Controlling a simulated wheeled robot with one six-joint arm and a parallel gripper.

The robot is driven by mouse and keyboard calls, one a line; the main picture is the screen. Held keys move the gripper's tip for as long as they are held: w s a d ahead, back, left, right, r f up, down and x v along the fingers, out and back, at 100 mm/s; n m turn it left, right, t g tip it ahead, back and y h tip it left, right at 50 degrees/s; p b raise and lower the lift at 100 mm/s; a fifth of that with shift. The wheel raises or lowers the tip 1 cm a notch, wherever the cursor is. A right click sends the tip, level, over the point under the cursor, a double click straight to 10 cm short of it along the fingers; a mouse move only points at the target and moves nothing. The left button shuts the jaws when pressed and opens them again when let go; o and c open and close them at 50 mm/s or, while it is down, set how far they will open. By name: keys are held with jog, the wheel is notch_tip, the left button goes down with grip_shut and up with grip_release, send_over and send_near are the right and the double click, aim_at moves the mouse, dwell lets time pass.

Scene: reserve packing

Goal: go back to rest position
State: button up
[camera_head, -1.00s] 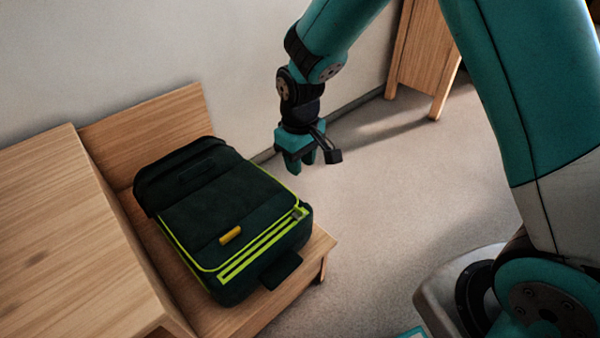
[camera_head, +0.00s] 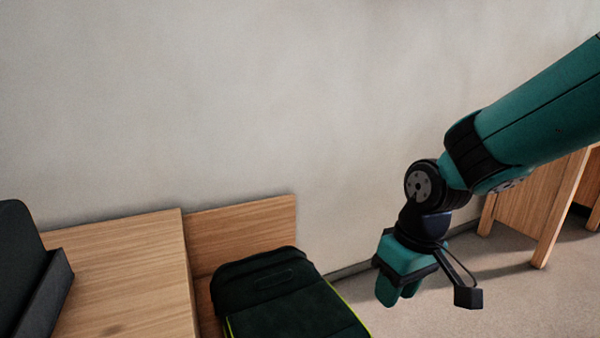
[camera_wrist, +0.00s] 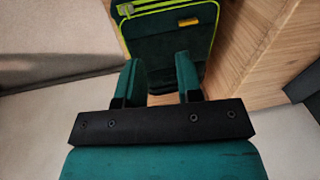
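My gripper (camera_head: 398,296) hangs in the air to the right of the backpack in the head view, pointing down. In the wrist view its two fingers (camera_wrist: 158,62) stand apart with nothing between them, so it is open. The dark green backpack (camera_head: 290,305) with lime edging lies flat on a low wooden bench, its lower part cut off by the frame edge. In the wrist view the backpack (camera_wrist: 168,32) shows beyond the fingertips, with its yellow tag, apart from the gripper.
A wooden cabinet top (camera_head: 125,265) stands left of the backpack, with a dark object (camera_head: 22,265) on it. The bench's wooden back panel (camera_head: 245,232) is by the pale wall (camera_head: 200,100). Another wooden piece of furniture (camera_head: 530,210) stands at right. Open floor shows below it.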

jog(key=s+a+r+n+y+p, duration=0.1)
jog(key=s+r, duration=0.3)
jog(key=s, duration=0.4)
jog(key=s+r+n+y, duration=0.1)
jog(key=s+r, duration=0.4)
jog(key=s, duration=0.3)
notch_tip(320, 180, up, 23)
jog(key=p, duration=2.3)
jog(key=shift+w+m, duration=0.15)
jog(key=shift+m, duration=0.15)
jog(key=shift+o, duration=0.5)
